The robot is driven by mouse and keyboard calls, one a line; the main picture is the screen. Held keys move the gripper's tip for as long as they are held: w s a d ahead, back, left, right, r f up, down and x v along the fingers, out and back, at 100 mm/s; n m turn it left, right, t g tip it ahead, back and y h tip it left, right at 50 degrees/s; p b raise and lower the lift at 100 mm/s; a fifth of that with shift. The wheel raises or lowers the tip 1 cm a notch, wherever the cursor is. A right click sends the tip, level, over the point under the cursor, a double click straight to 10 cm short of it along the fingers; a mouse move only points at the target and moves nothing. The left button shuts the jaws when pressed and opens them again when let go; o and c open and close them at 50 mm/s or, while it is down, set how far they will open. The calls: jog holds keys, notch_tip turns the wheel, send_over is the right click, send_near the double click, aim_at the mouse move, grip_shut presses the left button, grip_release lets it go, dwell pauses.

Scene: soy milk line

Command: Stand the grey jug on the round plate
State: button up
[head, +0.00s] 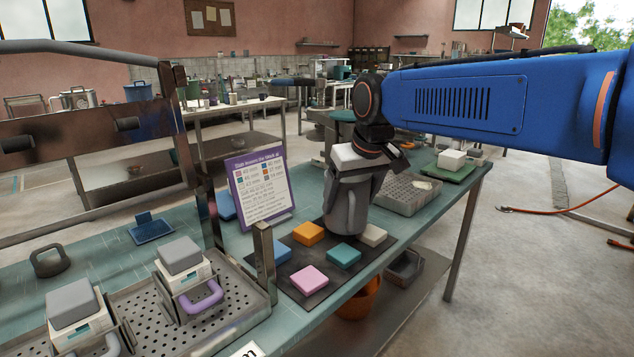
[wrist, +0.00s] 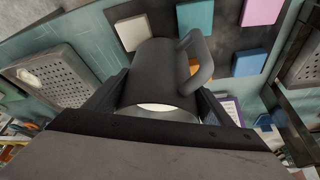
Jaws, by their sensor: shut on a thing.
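The grey jug (head: 347,207) is upright in the head view, over the dark mat (head: 313,263) with coloured blocks. I cannot tell whether its base touches the mat. My gripper (head: 356,172) points down and is shut on the jug from above. In the wrist view the jug (wrist: 157,72) sits between my two fingers (wrist: 160,103), with its pale inside facing the camera and its handle to the right. I cannot make out a round plate in either view.
Orange (head: 309,233), teal (head: 344,255), pink (head: 310,279) and cream (head: 373,235) blocks lie around the jug. A purple-framed sign (head: 258,190) stands left of it. A perforated grey tray (head: 405,196) lies behind right. Machines with grey-topped cartons (head: 181,257) stand at front left.

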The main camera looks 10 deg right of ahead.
jog(key=shift+w+a+f, duration=0.55)
jog(key=shift+w+a, duration=0.2)
jog(key=shift+w, duration=2.35)
jog(key=shift+w+a+f, duration=0.6)
jog(key=shift+w+a, duration=0.15)
jog(key=shift+w, duration=2.3)
jog(key=shift+w+a+f, duration=0.55)
jog(key=shift+w+a, duration=0.2)
jog(key=shift+w, duration=2.35)
jog(key=shift+f, duration=0.15)
jog(key=o, duration=1.4)
jog(key=v, duration=1.2)
